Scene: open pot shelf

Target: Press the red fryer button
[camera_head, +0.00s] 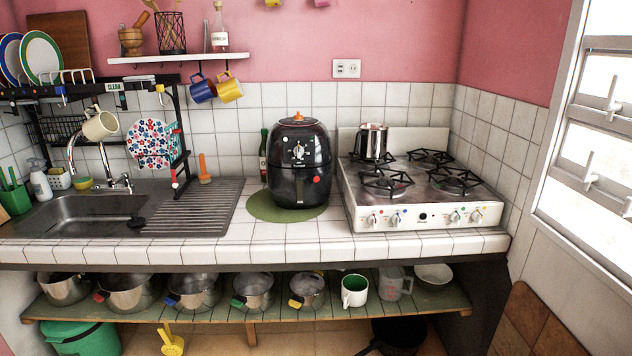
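The black air fryer (299,164) stands upright on a round green mat (262,208) on the tiled counter, left of the stove. A small round red button (317,179) shows at the lower right of its front. A dial with pale marks (298,151) sits higher on the front, and an orange knob tops the lid. Neither of my grippers is in the head view, so nothing of mine is near the fryer.
A white stove (420,185) with a steel pot (373,143) stands right of the fryer. A dish rack and sink (85,212) are at left, a green bottle (263,154) behind the fryer. Pots line the open shelf (225,308) below. The counter before the fryer is clear.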

